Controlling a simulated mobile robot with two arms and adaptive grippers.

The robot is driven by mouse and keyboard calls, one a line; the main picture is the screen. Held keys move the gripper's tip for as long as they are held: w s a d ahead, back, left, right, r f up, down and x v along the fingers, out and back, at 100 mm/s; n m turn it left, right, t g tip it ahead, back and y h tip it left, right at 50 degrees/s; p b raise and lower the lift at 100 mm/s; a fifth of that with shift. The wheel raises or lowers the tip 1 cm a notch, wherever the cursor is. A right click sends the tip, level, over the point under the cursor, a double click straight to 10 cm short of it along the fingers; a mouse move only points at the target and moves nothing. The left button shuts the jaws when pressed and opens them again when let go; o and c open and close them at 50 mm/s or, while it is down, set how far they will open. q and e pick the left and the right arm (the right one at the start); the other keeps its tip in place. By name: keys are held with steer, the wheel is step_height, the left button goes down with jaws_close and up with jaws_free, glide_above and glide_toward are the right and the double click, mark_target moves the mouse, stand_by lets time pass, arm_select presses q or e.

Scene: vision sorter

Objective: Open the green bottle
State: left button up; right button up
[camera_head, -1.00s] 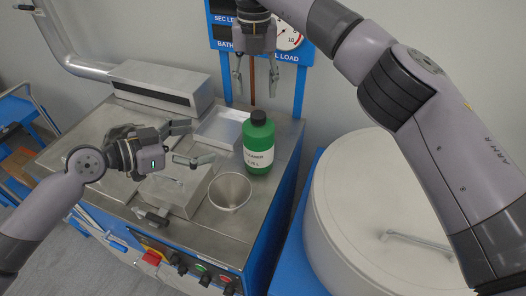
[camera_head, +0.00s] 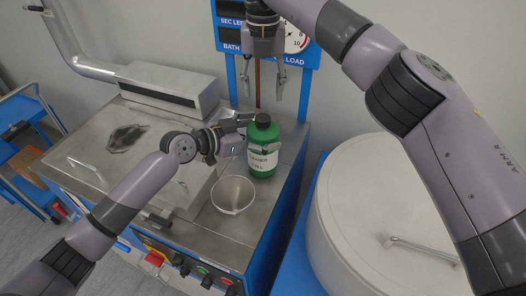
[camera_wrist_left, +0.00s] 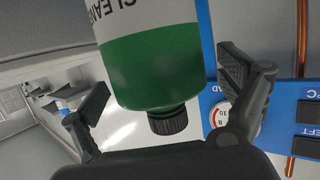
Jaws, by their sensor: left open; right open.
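The green bottle (camera_head: 263,160) stands upright on the steel bench top, with a white label and a black cap (camera_head: 262,119). My left gripper (camera_head: 243,133) is open at the bottle's left side, by its upper part. In the left wrist view the green bottle (camera_wrist_left: 155,65) appears upside down between the spread fingers, with its black cap (camera_wrist_left: 168,120) still on. Whether a finger touches the bottle cannot be told. My right gripper (camera_head: 262,86) is open and empty, pointing down above and behind the bottle.
A steel box with a slot (camera_head: 165,92) is at the back left. A large white drum (camera_head: 375,210) is on the right. A blue gauge panel (camera_head: 299,40) is behind my right gripper.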

arm_select(q)
steer(key=shift+w+d+f, duration=0.1)
steer(key=shift+w+d, duration=0.05)
steer(key=shift+d, duration=0.05)
steer(key=shift+c, duration=0.5)
